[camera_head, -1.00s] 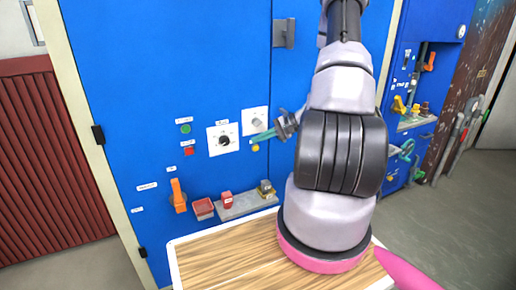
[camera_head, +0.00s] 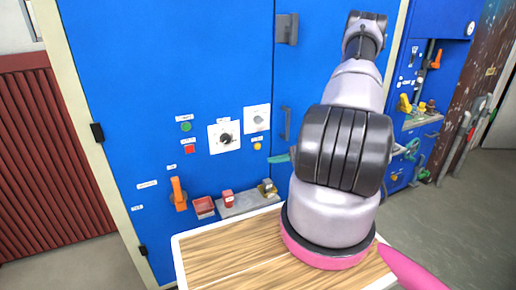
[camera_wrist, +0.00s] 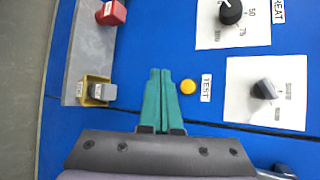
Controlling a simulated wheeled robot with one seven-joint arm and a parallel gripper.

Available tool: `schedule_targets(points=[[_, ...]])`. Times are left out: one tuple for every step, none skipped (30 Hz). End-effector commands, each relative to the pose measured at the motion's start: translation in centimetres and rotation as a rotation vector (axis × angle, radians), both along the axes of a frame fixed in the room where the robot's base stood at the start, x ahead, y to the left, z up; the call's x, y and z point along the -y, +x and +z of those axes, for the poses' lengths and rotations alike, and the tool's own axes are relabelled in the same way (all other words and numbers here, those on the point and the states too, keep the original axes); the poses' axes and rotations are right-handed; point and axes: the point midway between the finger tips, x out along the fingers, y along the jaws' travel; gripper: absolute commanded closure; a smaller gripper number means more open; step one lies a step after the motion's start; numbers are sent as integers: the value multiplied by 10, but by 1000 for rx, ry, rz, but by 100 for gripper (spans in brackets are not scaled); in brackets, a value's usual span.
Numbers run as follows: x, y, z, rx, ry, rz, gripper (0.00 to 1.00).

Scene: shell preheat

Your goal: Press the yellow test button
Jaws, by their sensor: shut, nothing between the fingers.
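The yellow test button (camera_head: 257,146) sits on the blue cabinet front, below the right-hand white dial plate. In the wrist view the yellow button (camera_wrist: 188,86) shows as a round cap beside a "TEST" label (camera_wrist: 206,88). My gripper (camera_wrist: 160,72) has teal fingers closed together with nothing between them. In the wrist view the fingertips appear beside the button, on its left, with a small gap in the picture. In the head view only the tip of my gripper (camera_head: 278,159) shows, below and right of the button; my arm hides the rest.
Two dials (camera_head: 224,139) (camera_head: 256,119), a green button (camera_head: 186,127) and a red button (camera_head: 189,149) are on the panel. An orange lever (camera_head: 178,194) is lower left. A grey shelf (camera_head: 240,204) holds a red block and a metal-and-yellow piece. A wooden-topped table (camera_head: 225,258) stands in front.

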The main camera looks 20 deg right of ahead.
Motion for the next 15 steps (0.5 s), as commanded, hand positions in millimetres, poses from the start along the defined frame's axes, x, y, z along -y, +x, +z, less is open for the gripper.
schedule_targets(points=[[0, 4, 0, 2, -2, 2, 100], [0, 6, 0, 2, -2, 3, 100], [-1, 11, 0, 2, -2, 3, 100], [-1, 14, 0, 2, -2, 3, 100], [-2, 18, 0, 2, -2, 3, 100], [-1, 24, 0, 3, -2, 4, 100], [-1, 28, 0, 2, -2, 3, 100], [-2, 32, 0, 2, -2, 3, 100], [-2, 39, 0, 3, -3, 3, 100], [-2, 43, 0, 2, -2, 3, 100], [-2, 47, 0, 2, -2, 3, 100], [-2, 53, 0, 3, -3, 3, 100], [-2, 57, 0, 2, -2, 3, 100], [-3, 60, 1, 3, -1, 2, 100], [-3, 65, 0, 2, -2, 3, 100]])
